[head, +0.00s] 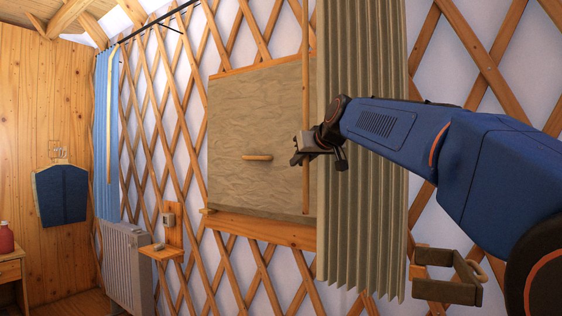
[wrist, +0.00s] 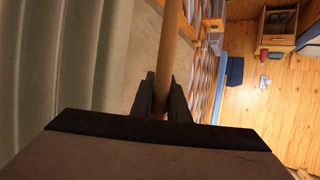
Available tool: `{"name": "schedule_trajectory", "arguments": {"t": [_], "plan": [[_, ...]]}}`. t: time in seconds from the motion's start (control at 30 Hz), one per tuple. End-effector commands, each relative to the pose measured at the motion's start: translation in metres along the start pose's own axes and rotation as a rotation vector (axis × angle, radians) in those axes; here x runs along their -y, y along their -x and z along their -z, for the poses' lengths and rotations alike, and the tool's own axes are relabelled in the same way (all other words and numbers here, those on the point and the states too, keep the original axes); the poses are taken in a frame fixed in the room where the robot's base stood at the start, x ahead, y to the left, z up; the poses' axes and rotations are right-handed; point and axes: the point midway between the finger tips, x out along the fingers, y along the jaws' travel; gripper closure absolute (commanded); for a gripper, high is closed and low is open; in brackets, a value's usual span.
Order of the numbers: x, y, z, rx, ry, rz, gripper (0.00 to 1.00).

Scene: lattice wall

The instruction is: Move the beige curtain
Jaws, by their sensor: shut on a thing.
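The beige curtain (head: 362,235) hangs in long vertical pleats to the right of a beige panel in the head view. It fills the left side of the wrist view (wrist: 60,60). A thin wooden rod (head: 306,80) hangs upright along the curtain's left edge; its top is out of view. My gripper (head: 304,160) is shut on this rod, in front of the panel's right part. In the wrist view the rod (wrist: 168,45) runs between the two dark fingers (wrist: 160,100). My arm hides part of the curtain's middle.
The beige panel (head: 245,110) has a short wooden handle (head: 257,157) and a wooden ledge (head: 260,229) below. A blue curtain (head: 108,150) and a radiator (head: 124,262) stand at left. A small wooden shelf (head: 162,253) and a dark bracket (head: 445,290) stick out from the lattice wall.

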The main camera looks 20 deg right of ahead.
Motion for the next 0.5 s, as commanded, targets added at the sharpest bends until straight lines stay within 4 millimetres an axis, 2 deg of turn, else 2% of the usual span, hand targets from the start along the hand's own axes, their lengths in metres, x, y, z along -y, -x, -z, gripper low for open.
{"name": "schedule_trajectory", "arguments": {"t": [0.2,0.5], "plan": [[-0.027,0.036,-0.015,0.0,-0.003,-0.004,1.0],[-0.057,0.076,-0.032,0.001,-0.002,-0.004,1.0]]}}
